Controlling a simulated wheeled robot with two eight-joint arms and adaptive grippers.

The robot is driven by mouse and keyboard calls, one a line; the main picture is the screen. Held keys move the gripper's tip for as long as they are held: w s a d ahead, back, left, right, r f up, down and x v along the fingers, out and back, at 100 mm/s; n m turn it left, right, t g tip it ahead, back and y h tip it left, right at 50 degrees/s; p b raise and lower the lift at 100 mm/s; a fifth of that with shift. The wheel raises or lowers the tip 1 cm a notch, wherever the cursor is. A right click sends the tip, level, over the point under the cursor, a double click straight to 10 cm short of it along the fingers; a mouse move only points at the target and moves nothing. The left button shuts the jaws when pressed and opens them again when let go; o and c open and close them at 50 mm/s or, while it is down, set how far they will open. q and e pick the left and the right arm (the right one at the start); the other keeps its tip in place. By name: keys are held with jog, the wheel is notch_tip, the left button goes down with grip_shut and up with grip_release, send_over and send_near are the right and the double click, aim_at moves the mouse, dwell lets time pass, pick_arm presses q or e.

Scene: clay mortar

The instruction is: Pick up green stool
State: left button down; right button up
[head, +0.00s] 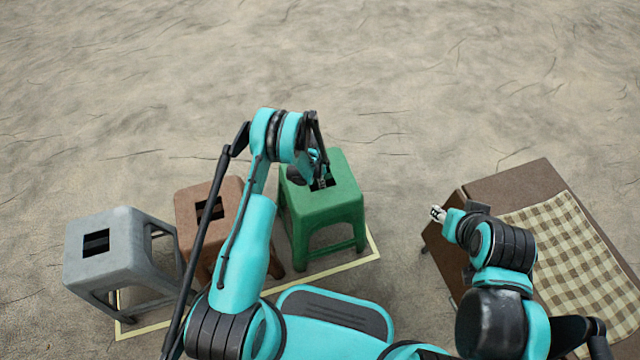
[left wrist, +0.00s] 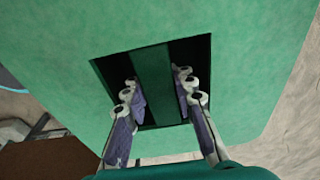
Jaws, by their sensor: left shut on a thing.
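The green stool (head: 328,218) stands upright on the ground, at the right end of a row of stools. My left gripper (head: 322,182) reaches down into the square opening in its seat. In the left wrist view the seat of the green stool (left wrist: 245,60) fills most of the picture. There the fingers of my left gripper (left wrist: 158,88) sit on either side of the green bar across the opening and are shut on it. My right gripper (head: 438,213) hangs off to the right, apart from the stools; its jaw state is unclear.
A brown stool (head: 186,220) stands left of the green one, partly behind my left arm. A grey stool (head: 125,245) stands farther left. A pale yellow outline (head: 350,264) lies around the row. A brown table (head: 520,186) with a checked cloth (head: 560,240) is at the right.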

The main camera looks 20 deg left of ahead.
pick_arm(q)
notch_tip(320, 180, up, 18)
jog(key=p, duration=0.6)
notch_tip(320, 180, up, 24)
jog(key=p, duration=1.3)
dwell(0.4)
